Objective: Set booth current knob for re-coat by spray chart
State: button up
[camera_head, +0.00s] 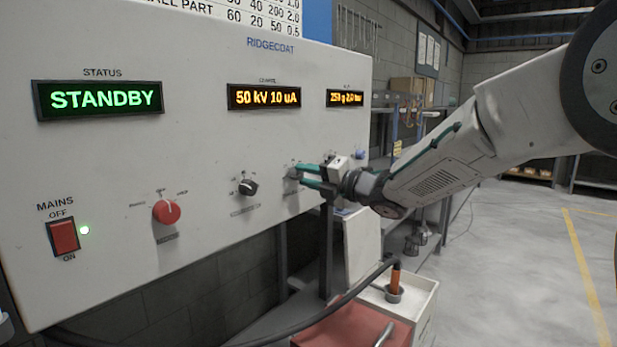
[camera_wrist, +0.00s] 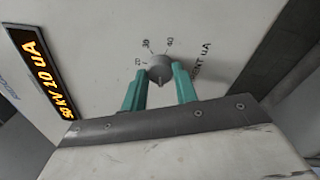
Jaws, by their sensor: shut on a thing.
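The current knob is a small grey knob (camera_head: 293,173) on the white control panel (camera_head: 210,140). In the wrist view the knob (camera_wrist: 159,66) has marks 20, 30 and 40 around it and lettering ending in "UA". My gripper (camera_head: 307,177) has its teal fingers closed on the knob, one on each side, also in the wrist view (camera_wrist: 161,76). Where the knob's pointer aims is unclear. The middle display (camera_head: 264,97) reads "50 kV 10 uA". The spray chart (camera_head: 240,12) is cut off at the top; its lowest row reads "60 20 50 0.5".
A black knob (camera_head: 248,188), a red knob (camera_head: 166,211) and the red mains switch (camera_head: 63,237) with a lit green lamp lie to the left. The status display (camera_head: 98,98) reads "STANDBY". A blue knob (camera_head: 360,154) is close on the right. A hose (camera_head: 345,297) runs below.

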jog(key=shift+f, duration=0.15)
jog(key=o, duration=1)
jog(key=v, duration=0.8)
